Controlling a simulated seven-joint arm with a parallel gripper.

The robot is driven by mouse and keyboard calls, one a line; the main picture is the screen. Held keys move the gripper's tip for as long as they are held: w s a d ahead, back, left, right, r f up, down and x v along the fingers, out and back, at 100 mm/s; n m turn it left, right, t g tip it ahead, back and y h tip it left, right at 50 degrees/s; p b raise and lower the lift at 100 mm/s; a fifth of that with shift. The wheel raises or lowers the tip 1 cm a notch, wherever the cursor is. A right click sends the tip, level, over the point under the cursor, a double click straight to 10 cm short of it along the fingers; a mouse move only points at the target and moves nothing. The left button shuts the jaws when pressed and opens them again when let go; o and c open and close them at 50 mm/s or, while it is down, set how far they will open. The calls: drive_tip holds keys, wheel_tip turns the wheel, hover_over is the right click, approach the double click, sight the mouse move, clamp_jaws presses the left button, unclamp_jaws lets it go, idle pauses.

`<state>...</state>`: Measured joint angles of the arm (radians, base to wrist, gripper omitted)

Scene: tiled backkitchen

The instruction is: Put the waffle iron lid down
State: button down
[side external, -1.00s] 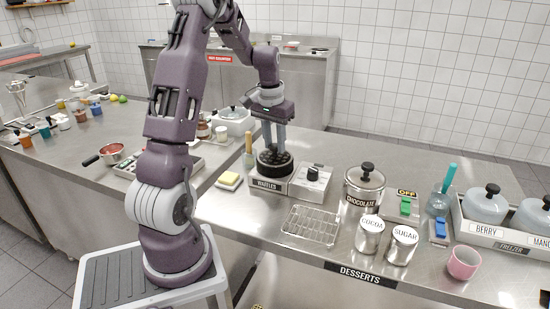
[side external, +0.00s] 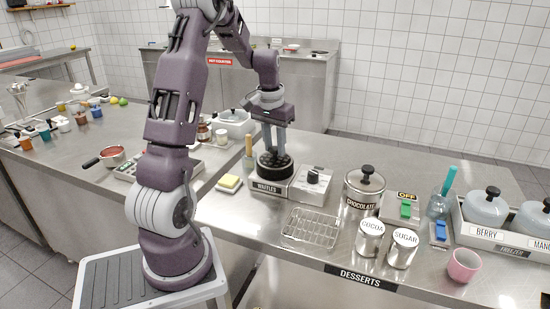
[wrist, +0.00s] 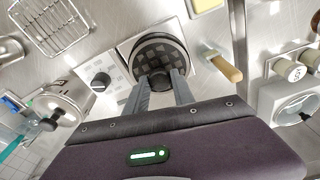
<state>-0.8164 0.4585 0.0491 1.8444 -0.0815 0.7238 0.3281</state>
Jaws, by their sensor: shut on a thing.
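The waffle iron is a dark round unit on a pale base labelled WAFFLES (side external: 268,187). Its black lid (side external: 275,165) looks low over the base; I cannot tell whether it lies fully flat. In the wrist view the lid (wrist: 158,48) shows as a dark disc with a grid pattern and a dark handle at its near edge. My gripper (side external: 273,150) points down from above, with its fingertips at the handle. In the wrist view my gripper (wrist: 161,82) is shut on the handle, which the fingers partly hide.
A control box with a black knob (side external: 313,177) adjoins the iron on the right. A wooden-handled brush (side external: 249,146) and a yellow sponge (side external: 229,182) are left of it. A wire rack (side external: 311,228) lies in front. Canisters, including the chocolate pot (side external: 363,190), stand to the right.

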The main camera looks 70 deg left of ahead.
sight(275, 148)
drive_tip(key=shift+r, duration=0.1)
wheel_tip(275, 148, up, 9)
drive_tip(key=s+d+f+n+g, duration=0.2)
drive_tip(key=s+d+f+n, duration=0.2)
drive_tip(key=s+d+n, duration=1.05)
drive_tip(key=w+a+f+n, duration=0.1)
drive_tip(key=f, duration=0.2)
drive_tip(key=w+a+f+n, duration=0.1)
drive_tip(key=f, duration=0.2)
drive_tip(key=w+a+f+n, duration=0.1)
drive_tip(key=f, duration=0.2)
drive_tip(key=shift+w+a+f+n, duration=0.2)
drive_tip(key=shift+w+f+n, duration=0.05)
drive_tip(key=shift+w+f, duration=0.15)
drive_tip(key=shift+f, duration=0.15)
drive_tip(key=shift+f, duration=0.1)
drive_tip(key=c, duration=1.1)
unclamp_jaws()
drive_tip(key=shift+o, duration=0.2)
